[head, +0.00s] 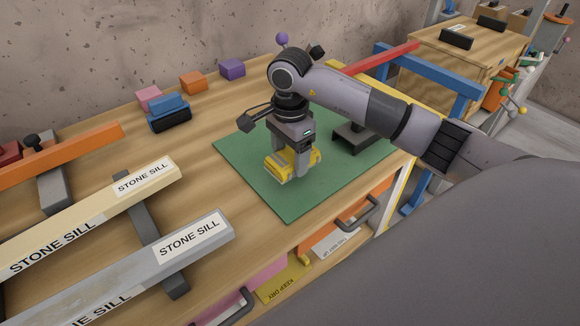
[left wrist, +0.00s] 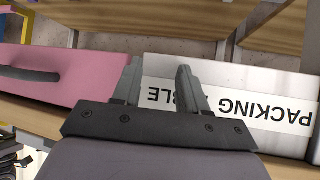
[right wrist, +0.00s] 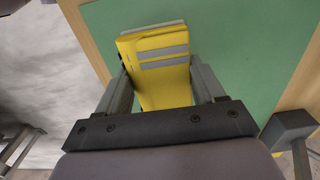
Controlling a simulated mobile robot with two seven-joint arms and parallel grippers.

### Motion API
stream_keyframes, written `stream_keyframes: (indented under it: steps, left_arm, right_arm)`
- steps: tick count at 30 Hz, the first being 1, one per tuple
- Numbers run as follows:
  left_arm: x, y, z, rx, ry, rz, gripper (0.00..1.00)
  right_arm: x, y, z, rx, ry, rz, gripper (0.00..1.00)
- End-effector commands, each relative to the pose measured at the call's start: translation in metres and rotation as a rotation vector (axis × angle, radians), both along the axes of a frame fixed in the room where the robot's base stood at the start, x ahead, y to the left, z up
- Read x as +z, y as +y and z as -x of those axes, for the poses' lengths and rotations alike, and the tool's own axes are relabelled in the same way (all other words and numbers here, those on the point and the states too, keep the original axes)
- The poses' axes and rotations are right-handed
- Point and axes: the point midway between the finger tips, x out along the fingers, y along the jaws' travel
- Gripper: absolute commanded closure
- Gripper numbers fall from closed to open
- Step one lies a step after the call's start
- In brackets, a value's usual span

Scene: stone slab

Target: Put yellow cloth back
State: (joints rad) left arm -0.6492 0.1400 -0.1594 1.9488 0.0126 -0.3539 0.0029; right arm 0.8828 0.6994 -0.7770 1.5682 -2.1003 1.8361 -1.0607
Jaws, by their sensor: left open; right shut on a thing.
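The yellow cloth (head: 281,168) is a folded bundle with grey stripes, over the green mat (head: 250,196) on the wooden bench. My right gripper (head: 294,172) is shut on the cloth from above. In the right wrist view the yellow cloth (right wrist: 163,68) sits between the two fingers of the right gripper (right wrist: 160,85), with green mat behind it. I cannot tell whether the cloth touches the mat. My left gripper (left wrist: 158,75) shows only in its wrist view.
Long bars marked STONE SILL (head: 190,240) rest on supports at the left. A blue-and-black block (head: 169,114) and several coloured blocks (head: 193,82) stand along the back. A dark stand (head: 356,137) is on the mat's right side. Shelves with a KEEP DRY label (head: 282,282) are below the bench.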

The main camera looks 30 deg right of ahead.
Motion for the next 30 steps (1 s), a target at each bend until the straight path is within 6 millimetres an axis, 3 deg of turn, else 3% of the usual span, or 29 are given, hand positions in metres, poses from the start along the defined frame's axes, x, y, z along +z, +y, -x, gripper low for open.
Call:
stream_keyframes:
  steps: [9, 20, 21, 23, 30]
  left_arm:
    - [0.003, 0.0, 0.0, 0.0, 0.0, 0.0, 0.57]
    - [-0.001, 0.0, 0.0, 0.0, 0.0, 0.0, 0.57]
    - [-0.001, 0.0, 0.0, 0.0, 0.0, 0.0, 0.57]
    - [0.0, 0.0, 0.0, 0.0, 0.0, 0.0, 0.57]
    - [0.0, 0.0, 0.0, 0.0, 0.0, 0.0, 0.57]
  right_arm:
    - [-0.04, 0.001, 0.001, 0.0, 0.003, -0.001, 0.6]
    - [-0.046, 0.0, 0.0, 0.001, 0.0, 0.0, 0.6]
    - [-0.045, 0.0, 0.0, 0.001, 0.0, 0.0, 0.25]
    - [-0.045, 0.0, 0.0, 0.001, 0.001, 0.0, 0.06]
    - [-0.045, 0.0, 0.0, 0.001, 0.001, 0.0, 0.06]
